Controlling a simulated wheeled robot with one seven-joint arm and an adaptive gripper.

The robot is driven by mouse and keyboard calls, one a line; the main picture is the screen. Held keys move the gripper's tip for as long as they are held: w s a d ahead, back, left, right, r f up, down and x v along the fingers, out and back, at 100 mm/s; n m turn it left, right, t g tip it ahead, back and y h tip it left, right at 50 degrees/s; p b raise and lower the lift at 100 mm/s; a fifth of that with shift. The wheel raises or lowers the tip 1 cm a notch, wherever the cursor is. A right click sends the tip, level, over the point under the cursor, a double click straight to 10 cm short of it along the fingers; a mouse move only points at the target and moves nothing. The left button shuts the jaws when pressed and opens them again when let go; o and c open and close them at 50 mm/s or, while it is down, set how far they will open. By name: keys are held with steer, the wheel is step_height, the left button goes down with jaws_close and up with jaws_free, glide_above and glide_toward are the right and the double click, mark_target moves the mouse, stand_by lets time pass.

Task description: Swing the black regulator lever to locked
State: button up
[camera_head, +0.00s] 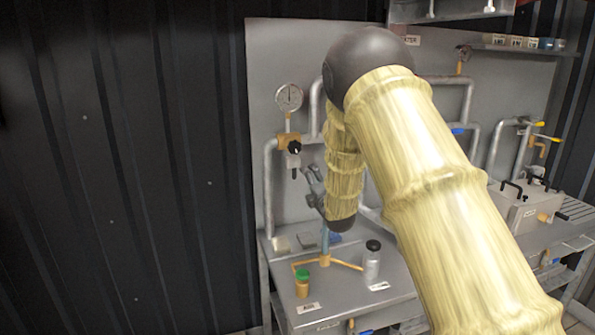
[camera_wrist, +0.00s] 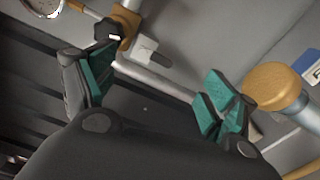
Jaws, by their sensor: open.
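The brass regulator (camera_head: 287,141) sits on the grey panel's pipework below a round gauge (camera_head: 289,97). A black star-shaped knob (camera_head: 294,147) is on its front; it also shows in the wrist view (camera_wrist: 108,29). My gripper (camera_head: 313,187) is just below and right of that lever. In the wrist view my gripper (camera_wrist: 163,80) is open and empty, its green-padded fingers wide apart. The left finger overlaps the knob's edge in the picture; contact cannot be told.
The grey bench (camera_head: 350,285) below holds a green-capped jar (camera_head: 302,283), a black-capped bottle (camera_head: 372,262) and a brass-footed post (camera_head: 325,258). A tan-topped cylinder (camera_wrist: 275,86) is near the right finger in the wrist view. Pipes run along the panel. My arm hides the panel's middle.

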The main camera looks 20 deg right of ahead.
mark_target(294, 170)
steer(key=w+a+p, duration=0.1)
steer(key=w+p, duration=0.2)
steer(key=w, duration=0.7)
steer(key=shift+w+a, duration=0.15)
steer(key=shift+w, duration=0.15)
steer(key=shift+c, duration=0.2)
steer(key=c, duration=0.9)
steer(key=shift+f, duration=0.1)
steer(key=shift+c, duration=0.2)
